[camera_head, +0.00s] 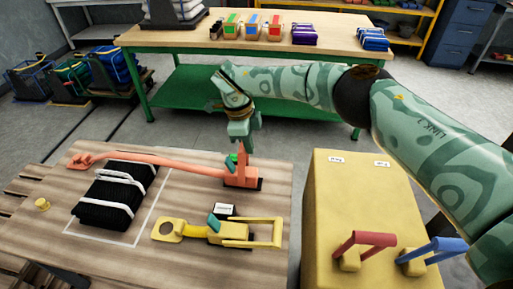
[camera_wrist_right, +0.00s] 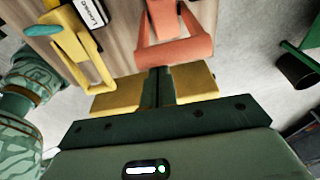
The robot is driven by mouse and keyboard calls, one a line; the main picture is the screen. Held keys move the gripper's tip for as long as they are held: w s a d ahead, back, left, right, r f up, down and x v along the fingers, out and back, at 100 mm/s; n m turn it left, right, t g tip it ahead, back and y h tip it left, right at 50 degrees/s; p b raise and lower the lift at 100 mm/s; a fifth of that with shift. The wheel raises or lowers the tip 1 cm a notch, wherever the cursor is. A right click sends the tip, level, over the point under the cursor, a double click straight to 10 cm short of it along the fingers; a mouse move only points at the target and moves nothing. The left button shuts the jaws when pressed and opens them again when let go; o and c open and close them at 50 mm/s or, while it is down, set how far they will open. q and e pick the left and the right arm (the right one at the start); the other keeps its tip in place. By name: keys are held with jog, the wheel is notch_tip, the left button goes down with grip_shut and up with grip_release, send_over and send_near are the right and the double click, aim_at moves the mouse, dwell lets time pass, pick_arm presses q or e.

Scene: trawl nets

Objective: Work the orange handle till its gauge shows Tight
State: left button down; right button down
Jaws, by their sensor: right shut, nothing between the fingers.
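The orange handle (camera_head: 241,176) stands upright on its ratchet at the table's right side. An orange strap (camera_head: 150,159) runs left from it over a dark net bundle (camera_head: 102,210). In the right wrist view the handle (camera_wrist_right: 175,48) shows as a loop with a crossbar close in front of the fingers. My right gripper (camera_head: 240,148) is above the handle, shut and empty; its fingertips (camera_wrist_right: 157,88) are near the crossbar, contact unclear. A small white gauge (camera_head: 224,210) sits between the orange and yellow ratchets; in the wrist view it (camera_wrist_right: 92,12) reads Loose. My left gripper is out of view.
A yellow ratchet (camera_head: 235,232) with an open handle lies in front of the orange one. A yellow cabinet (camera_head: 335,220) with red (camera_head: 372,238) and blue (camera_head: 445,244) levers stands to the right. A wooden bench (camera_head: 170,37) with wrapped bundles is behind.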

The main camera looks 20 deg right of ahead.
jog(key=shift+w+a+r, duration=0.2)
jog(key=shift+a+r, duration=0.15)
jog(key=shift+a, duration=0.2)
notch_tip(320, 180, up, 15)
jog(key=w+a+p, duration=0.1)
jog(key=shift+a+r, duration=0.2)
jog(key=shift+a, duration=0.05)
dwell(0.4)
jog(key=shift+s+f, duration=0.1)
jog(key=shift+f, duration=0.05)
dwell(1.3)
